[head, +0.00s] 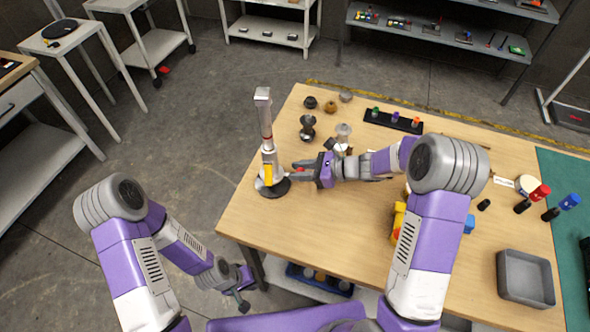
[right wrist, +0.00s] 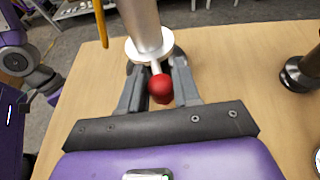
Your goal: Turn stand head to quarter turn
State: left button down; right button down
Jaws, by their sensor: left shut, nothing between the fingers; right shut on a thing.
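The stand (head: 268,150) is upright near the left edge of the wooden table, on a round black base (head: 273,188). It has a grey post, a red band and a yellow mark low on it. My right gripper (head: 297,172) reaches it from the right, low on its side. In the right wrist view my right gripper (right wrist: 158,90) has its fingers either side of a short lever with a red ball knob (right wrist: 161,88), below a pale collar on the stand's grey column (right wrist: 146,28). The exact contact is partly hidden. My left gripper (head: 243,290) is shut and empty, low beside the table.
Dark and metal fittings (head: 307,127) stand right of the stand, with a black tray of coloured pieces (head: 393,121) behind. A grey bin (head: 525,278) is at the right. The table (head: 330,245) is clear in front of the stand.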

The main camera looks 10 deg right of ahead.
jog(key=c, duration=0.9)
grip_release()
jog(key=shift+d, duration=0.1)
jog(key=p+v, duration=0.1)
jog(key=v, duration=0.6)
jog(key=shift+d, duration=0.2)
jog(key=shift+s+r, duration=0.1)
jog(key=shift+s, duration=0.05)
